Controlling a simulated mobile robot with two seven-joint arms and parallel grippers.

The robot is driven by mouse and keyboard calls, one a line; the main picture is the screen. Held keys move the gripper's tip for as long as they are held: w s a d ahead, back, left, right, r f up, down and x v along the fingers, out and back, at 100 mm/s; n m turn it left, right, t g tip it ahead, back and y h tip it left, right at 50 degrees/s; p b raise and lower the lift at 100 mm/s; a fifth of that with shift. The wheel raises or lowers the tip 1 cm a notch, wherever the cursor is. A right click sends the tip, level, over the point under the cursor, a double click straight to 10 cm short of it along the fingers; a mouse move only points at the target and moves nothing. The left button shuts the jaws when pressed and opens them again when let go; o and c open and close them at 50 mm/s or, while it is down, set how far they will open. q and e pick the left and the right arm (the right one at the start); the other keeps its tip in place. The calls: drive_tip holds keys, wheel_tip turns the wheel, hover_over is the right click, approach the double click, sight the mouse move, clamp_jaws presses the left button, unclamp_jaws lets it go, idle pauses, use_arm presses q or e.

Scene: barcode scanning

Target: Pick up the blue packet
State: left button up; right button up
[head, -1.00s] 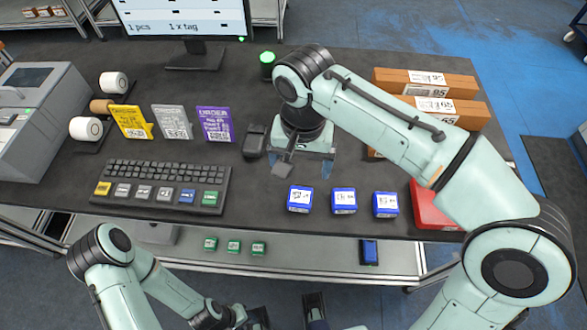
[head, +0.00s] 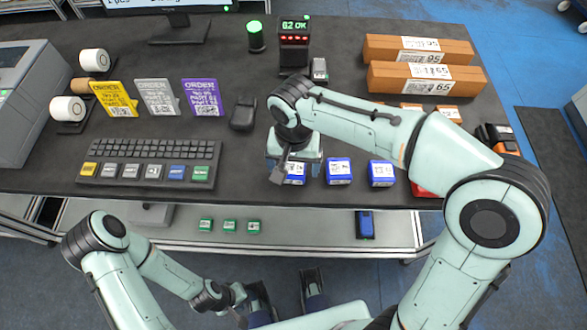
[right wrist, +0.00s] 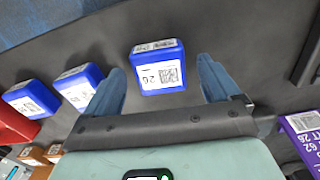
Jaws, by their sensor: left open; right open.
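Three blue packets with white barcode labels stand in a row near the table's front edge: the left one (head: 296,179), the middle one (head: 339,171) and the right one (head: 381,174). My right gripper (head: 295,168) is open above the left packet and partly covers it in the head view. In the right wrist view this blue packet (right wrist: 160,76) lies between the two spread blue fingers (right wrist: 160,64), with gaps on both sides. The other two packets (right wrist: 80,86) (right wrist: 30,99) lie to its left there. My left gripper (head: 286,300) is open and empty, low in front of the table.
A scanner (head: 294,45) showing "62 OK" stands behind my right arm. A keyboard (head: 150,162), order cards (head: 155,97) and a black device (head: 243,114) lie left. Cardboard boxes (head: 418,48) and a red tray (head: 424,189) are right. Green packets (head: 230,226) sit on the lower shelf.

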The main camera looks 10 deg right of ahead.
drive_tip(key=shift+f, duration=0.25)
drive_tip(key=c, duration=1.2)
drive_tip(key=shift+c, duration=0.2)
drive_tip(key=shift+r, duration=0.1)
